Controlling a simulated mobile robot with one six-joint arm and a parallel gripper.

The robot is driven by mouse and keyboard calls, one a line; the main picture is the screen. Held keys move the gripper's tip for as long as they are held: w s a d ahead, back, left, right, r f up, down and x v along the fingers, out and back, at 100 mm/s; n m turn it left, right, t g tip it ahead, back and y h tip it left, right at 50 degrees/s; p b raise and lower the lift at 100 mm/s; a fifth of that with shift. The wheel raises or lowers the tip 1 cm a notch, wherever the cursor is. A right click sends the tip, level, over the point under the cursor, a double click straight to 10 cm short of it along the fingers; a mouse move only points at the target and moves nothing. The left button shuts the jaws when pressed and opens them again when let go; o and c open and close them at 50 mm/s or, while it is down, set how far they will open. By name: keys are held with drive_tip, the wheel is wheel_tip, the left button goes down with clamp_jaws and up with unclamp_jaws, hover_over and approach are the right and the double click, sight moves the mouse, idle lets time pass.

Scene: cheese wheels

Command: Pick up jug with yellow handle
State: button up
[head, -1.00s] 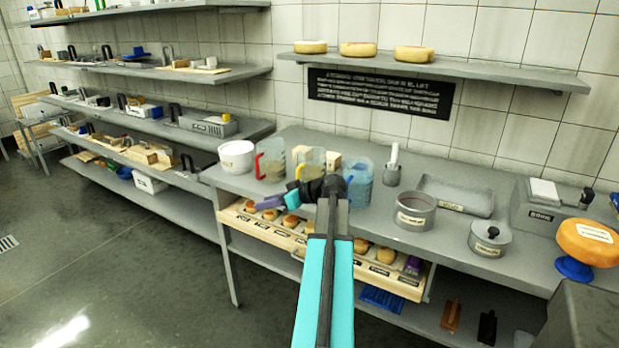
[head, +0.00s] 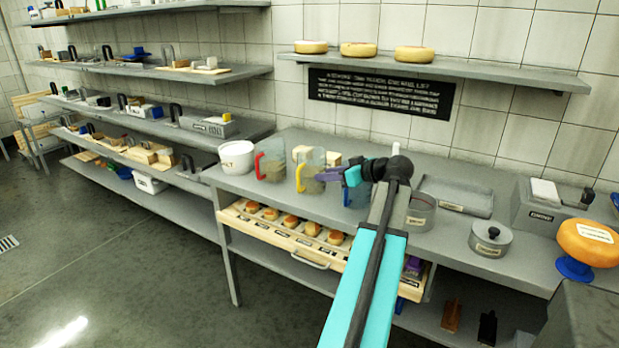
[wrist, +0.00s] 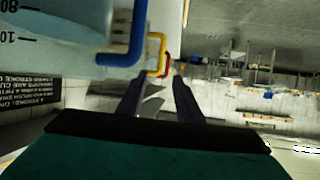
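The jug with the yellow handle (head: 312,162) stands on the counter, a clear jug with greyish contents, its handle on its left side. In the wrist view its yellow handle (wrist: 161,50) shows beyond the fingertips, roughly in line with the gap between them. My gripper (head: 326,174) is at the right side of this jug in the head view; whether it touches cannot be told. It also shows in the wrist view (wrist: 158,80), with its two fingers apart and nothing between them.
The red-handled jug (head: 272,163) stands left of the yellow one. A blue-handled jug (head: 356,197) is mostly hidden behind my gripper; its blue handle (wrist: 128,45) is close in the wrist view. A white tub (head: 236,158) and a metal pot (head: 421,214) stand to either side.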

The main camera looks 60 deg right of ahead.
drive_tip(key=shift+w, duration=0.1)
drive_tip(key=p, duration=0.1)
hover_over(299, 189)
drive_tip(key=s, duration=0.4)
drive_tip(key=shift+s+a+f, duration=0.15)
drive_tip(key=shift+f, duration=1.5)
drive_tip(key=shift+p+x, duration=1.05)
drive_tip(key=shift+x, duration=1.55)
drive_tip(key=shift+c, duration=0.5)
clamp_jaws()
